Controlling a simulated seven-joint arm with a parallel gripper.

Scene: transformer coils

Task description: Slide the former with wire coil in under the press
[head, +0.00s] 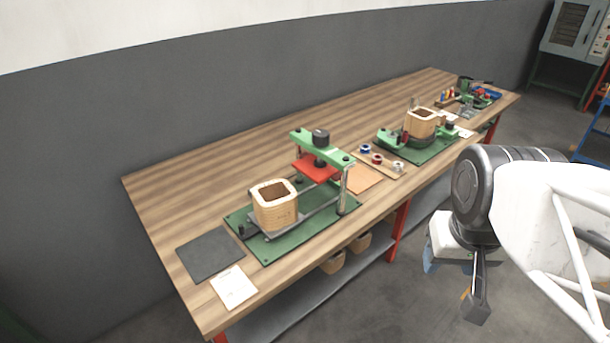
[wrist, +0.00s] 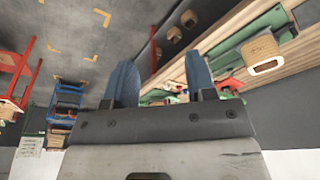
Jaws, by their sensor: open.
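The former (head: 275,206), a pale wooden square ring with rounded corners and an open middle, stands upright on the sled and rails of the green press fixture. It is in front-left of the press (head: 318,165), whose red plate is raised under a green crossbar on metal posts. The former is beside the plate, not under it. Wire on it is too small to make out. The former also shows at the right of the wrist view (wrist: 264,54). My gripper (wrist: 160,78) is open and empty, its blue fingers apart. It hangs off the bench's front side, well right of the former.
A second wooden former (head: 421,124) stands on another green fixture farther along the bench (head: 225,170). Small spools (head: 377,159) lie between the fixtures. A dark mat (head: 210,254) and a white card (head: 233,288) lie at the near end. More formers (head: 333,264) sit on the lower shelf.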

